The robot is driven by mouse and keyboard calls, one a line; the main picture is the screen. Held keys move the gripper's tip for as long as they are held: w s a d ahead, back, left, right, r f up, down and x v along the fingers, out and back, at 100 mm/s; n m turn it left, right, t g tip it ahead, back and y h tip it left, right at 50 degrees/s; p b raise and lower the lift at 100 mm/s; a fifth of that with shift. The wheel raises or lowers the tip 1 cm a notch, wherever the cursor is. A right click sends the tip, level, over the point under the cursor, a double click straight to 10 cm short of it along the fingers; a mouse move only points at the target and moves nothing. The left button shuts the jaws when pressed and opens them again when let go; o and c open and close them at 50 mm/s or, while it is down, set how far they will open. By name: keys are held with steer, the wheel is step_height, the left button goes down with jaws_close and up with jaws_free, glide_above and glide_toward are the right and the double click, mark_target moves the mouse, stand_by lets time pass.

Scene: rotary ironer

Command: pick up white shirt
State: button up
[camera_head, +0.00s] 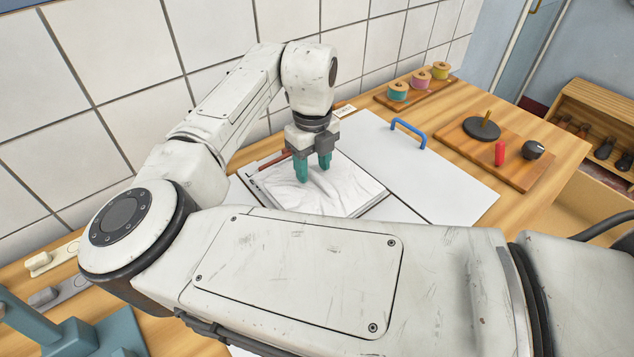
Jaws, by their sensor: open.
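The white shirt (340,187) lies flat and slightly creased on a white surface on the wooden table. My gripper (313,172) points down over the shirt's upper part, with its two teal fingers apart. The fingertips are at or just above the cloth; I cannot tell whether they touch it. Nothing shows held between the fingers. My arm hides the shirt's near side.
A white board (430,175) with a blue handle (408,133) lies right of the shirt. Thread spools (419,82) stand on a rack at the back. A wooden tray (500,160) holds a red cylinder (499,153) and a black knob (533,150). The tiled wall (215,30) is close behind.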

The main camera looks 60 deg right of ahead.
steer(key=shift+f, duration=0.55)
jaws_close()
